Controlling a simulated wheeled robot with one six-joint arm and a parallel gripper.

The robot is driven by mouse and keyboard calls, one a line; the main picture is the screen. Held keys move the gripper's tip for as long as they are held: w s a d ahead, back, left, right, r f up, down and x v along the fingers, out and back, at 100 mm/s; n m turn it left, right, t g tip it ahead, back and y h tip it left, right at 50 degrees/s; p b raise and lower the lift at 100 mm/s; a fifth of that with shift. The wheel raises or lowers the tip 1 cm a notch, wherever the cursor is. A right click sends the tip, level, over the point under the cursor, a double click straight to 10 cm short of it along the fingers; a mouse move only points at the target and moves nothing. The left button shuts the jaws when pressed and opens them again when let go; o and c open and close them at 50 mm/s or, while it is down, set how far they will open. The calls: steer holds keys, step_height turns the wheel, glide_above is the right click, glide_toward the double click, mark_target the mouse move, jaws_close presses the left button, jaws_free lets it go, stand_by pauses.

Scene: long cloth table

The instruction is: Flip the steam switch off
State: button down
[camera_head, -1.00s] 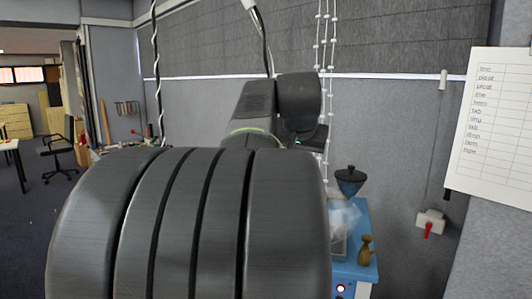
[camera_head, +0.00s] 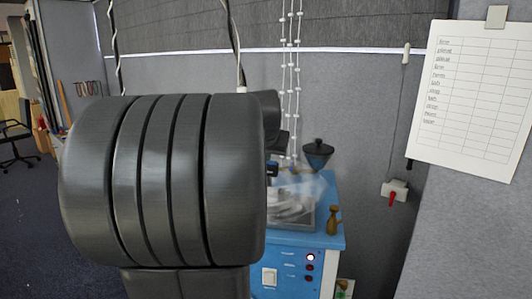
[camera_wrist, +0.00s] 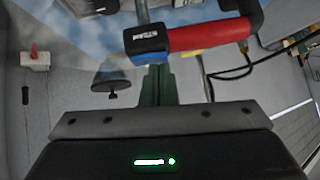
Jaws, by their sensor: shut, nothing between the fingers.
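In the wrist view, a dark block labelled "STEAM" (camera_wrist: 148,38) is close in front of me, with a red handle (camera_wrist: 208,34) reaching to the right; together they look like the steam switch. It sits by a metal post (camera_wrist: 142,10). My gripper (camera_wrist: 156,70) is shut and empty, its dark green fingers ending just beside the labelled block; I cannot tell whether they touch it. In the head view my arm hides the gripper and most of the switch. White steam (camera_head: 297,190) drifts over the blue machine (camera_head: 330,205).
A dark funnel-shaped bowl (camera_head: 318,155) and a small brown figure-shaped object (camera_head: 333,220) stand on the machine. Its front has a white rocker switch (camera_head: 269,277) and small lights. A wall box (camera_head: 394,190) with a red lever is at the right. Cables (camera_wrist: 235,72) hang near the gripper.

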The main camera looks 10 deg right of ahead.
steer(key=shift+a+f, duration=0.1)
steer(key=shift+f, duration=0.2)
steer(key=shift+s+d, duration=0.1)
steer(key=shift+d, duration=0.2)
steer(key=shift+s+d+r, duration=0.1)
steer(key=shift+s+d, duration=0.1)
steer(key=shift+d, duration=0.3)
